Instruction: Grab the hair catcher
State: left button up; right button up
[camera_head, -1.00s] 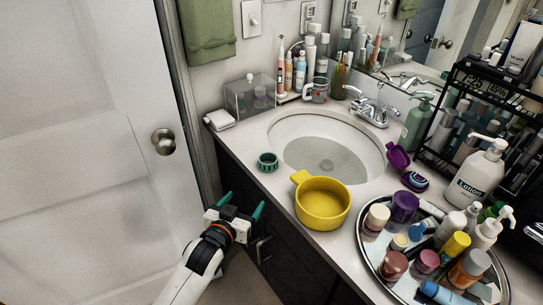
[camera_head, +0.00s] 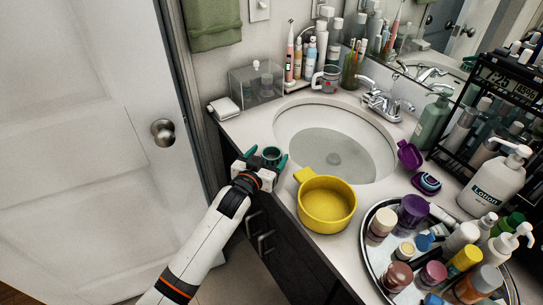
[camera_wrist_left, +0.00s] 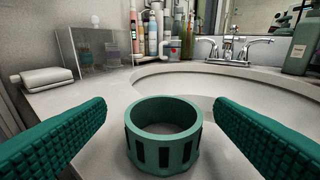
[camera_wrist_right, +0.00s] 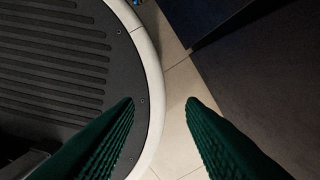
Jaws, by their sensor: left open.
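The hair catcher is a small green slotted ring (camera_wrist_left: 163,140) standing on the counter in the left wrist view, in the middle between my fingers. It also shows in the head view (camera_head: 271,154), partly hidden behind my gripper. My left gripper (camera_head: 264,161) is open, its green fingers at either side of the ring with gaps between. In the left wrist view the left gripper (camera_wrist_left: 160,118) shows clear space at both sides of the ring. My right gripper (camera_wrist_right: 160,102) is open and empty, pointing down over the floor by my base.
A yellow pot (camera_head: 327,205) with a handle stands right of my left gripper. The sink basin (camera_head: 336,143) lies behind it. A clear box (camera_head: 256,86) and a soap dish (camera_head: 224,108) stand at the back left. A round tray (camera_head: 370,262) full of bottles fills the front right.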

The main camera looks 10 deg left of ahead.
aim_at(275, 149)
pick_arm(q)
jog(key=x, duration=0.4)
jog(key=shift+w+d, duration=0.1)
jog(key=shift+d, duration=0.1)
